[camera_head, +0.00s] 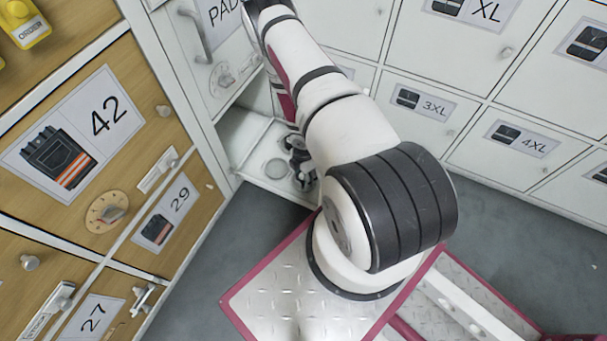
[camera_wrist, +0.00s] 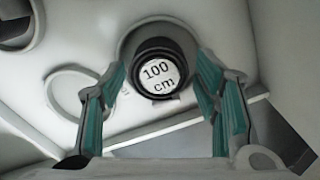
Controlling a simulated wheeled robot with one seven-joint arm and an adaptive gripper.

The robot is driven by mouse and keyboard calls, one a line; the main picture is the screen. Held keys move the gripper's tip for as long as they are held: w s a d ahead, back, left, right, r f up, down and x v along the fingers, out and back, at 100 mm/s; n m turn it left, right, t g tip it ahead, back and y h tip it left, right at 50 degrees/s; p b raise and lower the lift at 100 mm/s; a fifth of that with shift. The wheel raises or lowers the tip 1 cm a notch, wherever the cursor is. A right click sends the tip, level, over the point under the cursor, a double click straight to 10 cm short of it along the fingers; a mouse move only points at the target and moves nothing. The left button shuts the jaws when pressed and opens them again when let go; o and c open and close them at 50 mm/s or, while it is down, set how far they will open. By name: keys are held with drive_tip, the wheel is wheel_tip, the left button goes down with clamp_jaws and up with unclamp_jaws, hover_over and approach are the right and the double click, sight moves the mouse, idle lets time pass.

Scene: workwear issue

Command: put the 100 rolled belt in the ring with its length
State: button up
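The rolled belt (camera_wrist: 158,75) is a dark roll with a white "100 cm" label facing the camera in the wrist view. A larger grey ring (camera_wrist: 127,42) shows around its upper side; I cannot tell how deep the belt sits in it. My gripper (camera_wrist: 160,63) has its teal-padded fingers spread on both sides of the belt, with a narrow gap seen at each side. In the head view my gripper (camera_head: 301,165) is low over the open white drawer (camera_head: 262,150), largely hidden by my arm; the belt is not discernible there.
An empty ring (camera_wrist: 75,92) lies left of the belt; another ring (camera_wrist: 22,22) at the upper left holds something dark. The drawer's front edge (camera_wrist: 190,118) runs close below. Wooden drawers (camera_head: 135,190) stand at the left, white lockers (camera_head: 440,115) behind and right.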

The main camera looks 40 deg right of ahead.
drive_tip(key=o, duration=0.3)
